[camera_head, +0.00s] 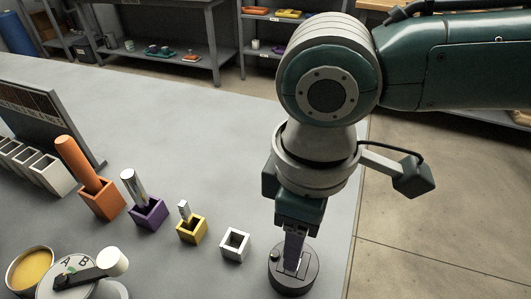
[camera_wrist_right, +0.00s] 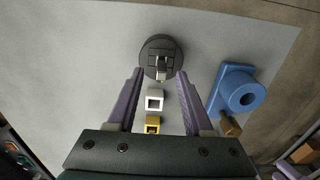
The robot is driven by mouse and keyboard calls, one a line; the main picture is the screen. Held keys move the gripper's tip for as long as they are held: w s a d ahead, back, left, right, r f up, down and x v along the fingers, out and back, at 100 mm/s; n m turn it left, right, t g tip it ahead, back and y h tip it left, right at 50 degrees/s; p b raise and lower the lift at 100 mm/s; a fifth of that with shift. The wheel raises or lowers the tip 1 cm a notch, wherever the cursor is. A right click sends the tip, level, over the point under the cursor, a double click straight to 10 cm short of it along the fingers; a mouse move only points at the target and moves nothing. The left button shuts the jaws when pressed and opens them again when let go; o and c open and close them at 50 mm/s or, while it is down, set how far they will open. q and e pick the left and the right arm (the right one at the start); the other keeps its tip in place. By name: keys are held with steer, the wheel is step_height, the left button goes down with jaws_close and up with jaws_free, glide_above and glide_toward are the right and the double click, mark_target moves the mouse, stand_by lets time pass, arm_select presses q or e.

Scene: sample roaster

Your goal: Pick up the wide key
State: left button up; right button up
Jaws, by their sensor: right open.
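A dark round base (camera_head: 293,278) stands near the right edge of the grey table. A pale metal piece (camera_wrist_right: 161,74) stands up from it in the right wrist view; it may be the wide key, but its full shape is hard to tell. My right gripper (camera_head: 295,251) points down over this base. Its purple fingers are open, one on each side of the metal piece in the wrist view, with gaps and nothing held. In the head view the fingers hide much of the piece. My left gripper is not in view.
An empty white square holder (camera_head: 235,244) stands left of the base. Yellow (camera_head: 192,232), purple (camera_head: 150,214) and orange (camera_head: 101,200) holders carry upright pegs. A blue fixture (camera_wrist_right: 240,92) lies right of the base in the wrist view. A lettered dial (camera_head: 80,285) stands front left.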

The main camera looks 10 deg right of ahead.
steer(key=shift+s+f, duration=0.15)
steer(key=shift+f, duration=1.4)
jaws_close()
